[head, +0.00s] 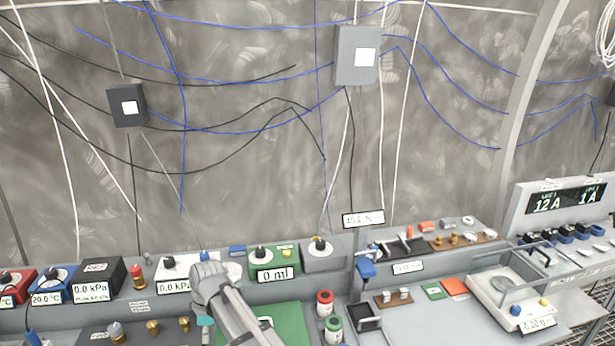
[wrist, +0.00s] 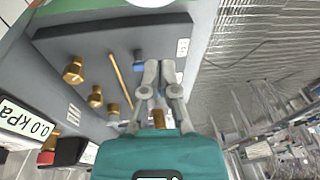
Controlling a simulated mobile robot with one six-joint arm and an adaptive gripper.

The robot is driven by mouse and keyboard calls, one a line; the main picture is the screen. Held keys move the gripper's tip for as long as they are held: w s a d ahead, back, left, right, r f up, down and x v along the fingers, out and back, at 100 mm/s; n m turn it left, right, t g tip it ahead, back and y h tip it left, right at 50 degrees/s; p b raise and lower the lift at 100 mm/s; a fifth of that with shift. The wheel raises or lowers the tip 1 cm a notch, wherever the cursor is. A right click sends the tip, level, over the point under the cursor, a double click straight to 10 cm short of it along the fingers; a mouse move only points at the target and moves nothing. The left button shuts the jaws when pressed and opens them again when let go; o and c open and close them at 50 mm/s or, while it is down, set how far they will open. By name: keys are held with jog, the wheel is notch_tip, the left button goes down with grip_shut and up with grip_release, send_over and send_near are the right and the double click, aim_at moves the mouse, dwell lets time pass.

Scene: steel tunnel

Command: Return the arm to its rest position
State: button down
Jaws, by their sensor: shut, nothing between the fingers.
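My gripper (wrist: 159,72) shows in the wrist view with its grey fingers together and nothing between them. I cannot tell how far the fingers are from the tray. In the head view my grey arm comes up at the bottom centre over the bench, with a bit of teal beside it; the fingertips are not clear there.
A green mat (head: 285,322) lies right of my arm, with a red-topped jar (head: 324,302) and a green-topped jar (head: 333,328) beside it. Instrument boxes with a 0 ml display (head: 276,274) stand behind. A balance (head: 509,299) stands at right. Cables hang on the wall.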

jog(key=d+m, duration=0.5)
jog(key=d, duration=0.6)
jog(key=w+d+m+t, duration=0.1)
jog(key=d+m, duration=0.4)
jog(key=d, duration=0.7)
jog(key=w+d+m, duration=0.1)
jog(key=d+m, duration=0.4)
jog(key=d, duration=0.7)
jog(key=shift+d+f+m+t+h, duration=0.15)
jog(key=shift+f+m+t+h, duration=0.05)
jog(key=shift+m+t+h, duration=0.2)
jog(key=s+d+m, duration=0.3)
jog(key=d+m, duration=0.2)
jog(key=d, duration=0.5)
jog(key=shift+s+h, duration=0.25)
jog(key=shift+h, duration=0.05)
